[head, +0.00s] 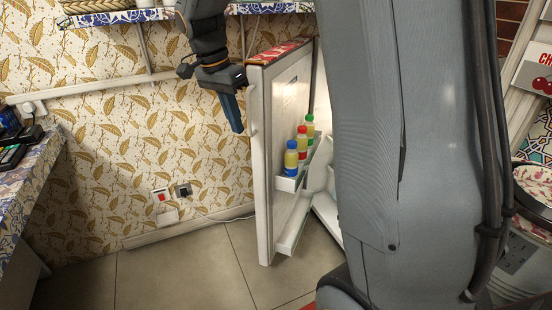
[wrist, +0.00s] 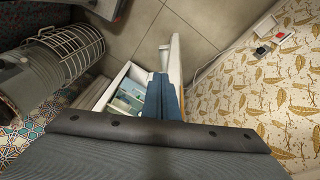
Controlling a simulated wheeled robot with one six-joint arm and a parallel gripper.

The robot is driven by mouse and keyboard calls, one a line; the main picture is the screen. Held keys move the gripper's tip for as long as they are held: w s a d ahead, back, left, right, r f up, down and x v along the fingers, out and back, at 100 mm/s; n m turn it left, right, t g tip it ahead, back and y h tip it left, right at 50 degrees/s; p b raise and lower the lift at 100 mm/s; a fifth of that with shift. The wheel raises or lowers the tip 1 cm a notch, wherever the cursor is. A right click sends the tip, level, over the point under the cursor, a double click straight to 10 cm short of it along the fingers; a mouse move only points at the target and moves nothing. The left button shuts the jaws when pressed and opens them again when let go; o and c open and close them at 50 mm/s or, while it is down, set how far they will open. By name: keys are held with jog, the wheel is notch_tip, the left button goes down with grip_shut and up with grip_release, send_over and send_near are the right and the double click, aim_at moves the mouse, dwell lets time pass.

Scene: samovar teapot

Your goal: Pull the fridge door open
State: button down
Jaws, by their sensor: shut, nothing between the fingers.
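The fridge door (head: 262,200) stands wide open in the head view, its inner side facing right. Its door shelf (head: 289,183) holds several small bottles with blue, red and green caps. A pale handle (head: 253,118) shows on the door's outer side. My gripper (head: 237,128) points down just left of that outer side, its blue fingers shut and empty. A small gap shows between fingers and door. In the wrist view the fingers (wrist: 164,98) overlap the white door (wrist: 175,62), so contact cannot be told there. My arm hides most of the fridge body in the head view.
A leaf-patterned wall (head: 120,140) with sockets (head: 183,190) is behind and left. A counter (head: 30,180) stands at far left and a shelf (head: 110,18) hangs above. Tiled floor (head: 190,270) left of the door is clear. A wire-caged cylinder (wrist: 70,52) shows in the wrist view.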

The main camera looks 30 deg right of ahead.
jog(key=s+a+f+n+y, duration=0.1)
jog(key=s+a+f+n, duration=0.3)
jog(key=s, duration=0.5)
jog(key=s+a+f+n+y, duration=0.1)
jog(key=s+f+n+y, duration=0.1)
jog(key=s+f+n, duration=0.35)
jog(key=n+t+y, duration=1.1)
jog(key=n+t, duration=0.3)
jog(key=n, duration=1.6)
send_near(268, 160)
jog(key=x, duration=0.6)
jog(key=shift+w+a, duration=0.1)
jog(key=shift+a, duration=0.15)
